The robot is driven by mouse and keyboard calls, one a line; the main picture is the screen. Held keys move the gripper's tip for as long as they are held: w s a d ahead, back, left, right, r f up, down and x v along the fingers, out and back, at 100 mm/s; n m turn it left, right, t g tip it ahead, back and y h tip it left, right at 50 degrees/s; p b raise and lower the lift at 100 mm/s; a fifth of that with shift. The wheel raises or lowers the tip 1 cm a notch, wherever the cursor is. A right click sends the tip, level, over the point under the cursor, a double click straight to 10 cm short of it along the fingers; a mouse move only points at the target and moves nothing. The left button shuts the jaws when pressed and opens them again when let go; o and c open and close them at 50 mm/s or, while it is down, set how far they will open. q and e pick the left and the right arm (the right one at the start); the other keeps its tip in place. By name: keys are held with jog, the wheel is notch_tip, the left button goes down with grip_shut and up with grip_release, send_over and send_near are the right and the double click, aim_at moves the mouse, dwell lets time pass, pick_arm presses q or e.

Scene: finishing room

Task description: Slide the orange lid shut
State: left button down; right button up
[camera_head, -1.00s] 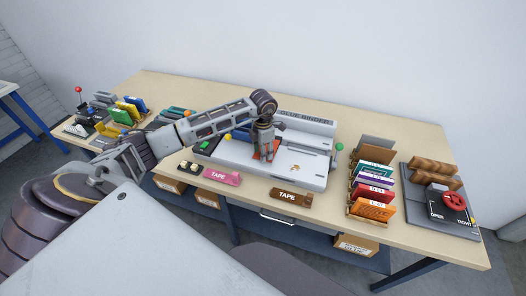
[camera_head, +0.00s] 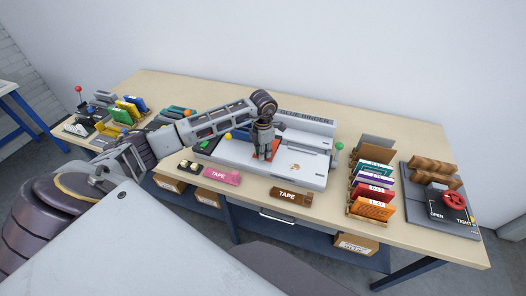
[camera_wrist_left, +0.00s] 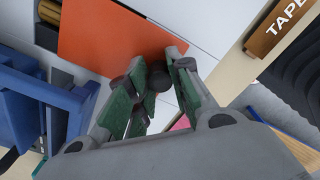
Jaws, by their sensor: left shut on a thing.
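The orange lid (camera_head: 275,147) lies flat on the glue binder (camera_head: 308,170), a grey machine in the middle of the bench. My left gripper (camera_head: 265,157) reaches down over the lid and partly hides it. In the left wrist view the lid (camera_wrist_left: 110,40) is a flat orange plate, and my left gripper (camera_wrist_left: 158,78) is shut on its dark round knob (camera_wrist_left: 158,80) beside the plate's edge. What lies under the lid is hidden. My right gripper is out of view.
A pink tape box (camera_head: 222,176) and a brown tape box (camera_head: 290,196) lie in front of the binder. A rack of coloured booklets (camera_head: 372,195) and a press with a red wheel (camera_head: 453,200) stand right. A green ball knob (camera_head: 339,146) rises by the binder.

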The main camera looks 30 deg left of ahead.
pick_arm(q)
jog(key=shift+w+a+b, duration=0.2)
jog(key=shift+w+b, duration=0.3)
jog(key=shift+w, duration=0.25)
jog(key=shift+w+a+b, duration=0.15)
jog(key=shift+w+b, duration=0.3)
jog(key=shift+w, duration=0.25)
jog(key=shift+w+a, duration=0.1)
jog(key=shift+w, duration=0.2)
jog(key=shift+r, duration=0.1)
jog(key=c, duration=1.3)
grip_release()
jog(key=shift+w, duration=0.15)
jog(key=shift+o, duration=0.2)
